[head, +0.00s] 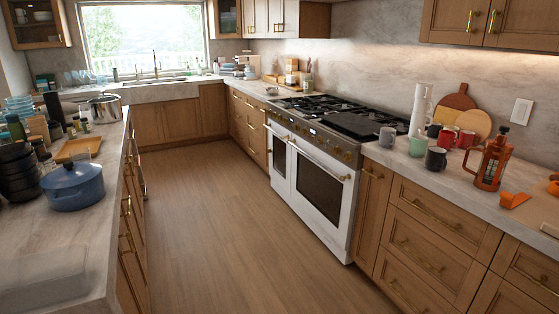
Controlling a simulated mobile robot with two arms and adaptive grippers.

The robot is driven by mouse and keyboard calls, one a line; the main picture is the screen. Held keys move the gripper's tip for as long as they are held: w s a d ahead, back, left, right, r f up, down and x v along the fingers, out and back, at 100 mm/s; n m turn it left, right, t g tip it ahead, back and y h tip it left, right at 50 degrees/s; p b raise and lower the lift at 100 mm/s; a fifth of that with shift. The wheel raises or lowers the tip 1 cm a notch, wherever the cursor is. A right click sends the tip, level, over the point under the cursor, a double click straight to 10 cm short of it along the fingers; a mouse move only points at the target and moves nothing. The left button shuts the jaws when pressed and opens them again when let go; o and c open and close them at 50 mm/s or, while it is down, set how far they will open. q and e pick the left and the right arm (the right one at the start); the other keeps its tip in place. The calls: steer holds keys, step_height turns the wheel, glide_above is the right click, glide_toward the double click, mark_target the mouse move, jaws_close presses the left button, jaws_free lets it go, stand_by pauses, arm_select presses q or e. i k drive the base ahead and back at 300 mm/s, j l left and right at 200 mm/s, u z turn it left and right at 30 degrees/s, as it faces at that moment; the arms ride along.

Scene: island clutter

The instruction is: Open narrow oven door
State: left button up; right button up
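The white range (345,170) stands in the right-hand counter run, with a black gas cooktop (338,115) on top. Its narrow oven door (280,157) is the left one of two. It is white with a dark window and looks shut. A horizontal bar handle (276,132) runs near its top. The wide oven door (319,189) is beside it on the right and also looks shut. Neither of my grippers is in view.
Wood floor (205,215) is clear between the range and the island (95,225) on the left. A blue pot (73,187) sits on the island. Mugs (436,158) and a French press (491,163) stand on the right counter (455,180). Drawers (430,240) look shut.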

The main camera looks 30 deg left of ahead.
mark_target(281, 158)
steer(key=i+j+u, duration=0.15)
steer(key=i+u, duration=0.25)
steer(key=i, duration=0.25)
steer(key=i+u, duration=0.4)
steer(key=i, duration=0.2)
steer(key=i+l+u, duration=0.4)
steer(key=i, duration=0.25)
steer(key=i+j+u, duration=0.2)
steer(key=i+u, duration=0.15)
steer(key=i, duration=0.6)
steer(key=i+u, duration=0.35)
steer(key=i, duration=0.55)
steer(key=i+j+z, duration=0.15)
steer(key=i+z, duration=0.3)
steer(key=i, duration=0.15)
steer(key=i+j+z, duration=0.3)
steer(key=i+z, duration=0.15)
steer(key=i, duration=0.15)
steer(key=i+j+z, duration=0.45)
steer(key=i+j, duration=0.05)
steer(key=j, duration=0.05)
